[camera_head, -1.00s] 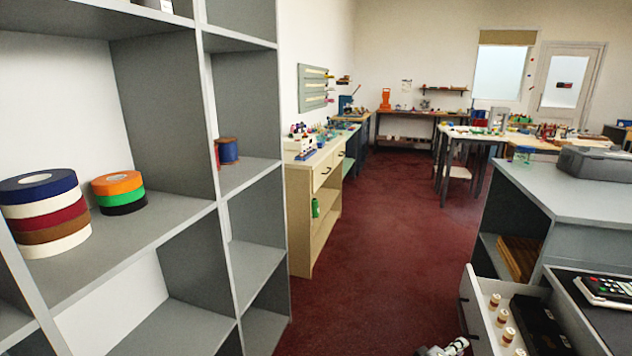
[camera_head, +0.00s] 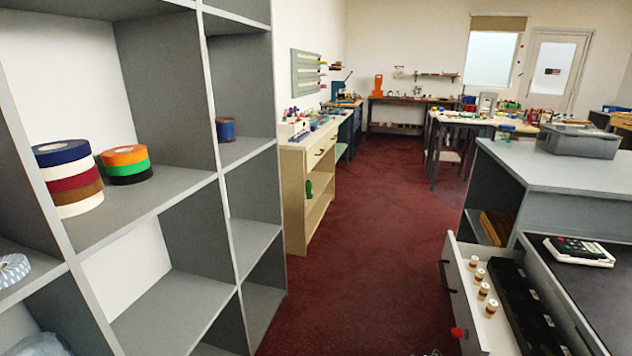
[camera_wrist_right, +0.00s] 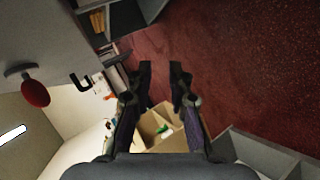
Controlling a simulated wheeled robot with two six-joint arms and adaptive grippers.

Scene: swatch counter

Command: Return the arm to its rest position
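My right gripper (camera_wrist_right: 161,68) shows in the right wrist view with its two dark fingers apart and nothing between them. Below and behind it in that view are red floor and wooden shelving. In the head view only a small grey sliver of what looks like my arm shows at the bottom edge, and no gripper fingers can be made out there. My left gripper is in neither view.
An open drawer (camera_head: 467,298) with several small spools juts out at right, a red knob (camera_head: 459,332) near its front. Grey shelving (camera_head: 160,217) with tape rolls (camera_head: 68,178) stands at left. Red floor (camera_head: 365,220) between is clear.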

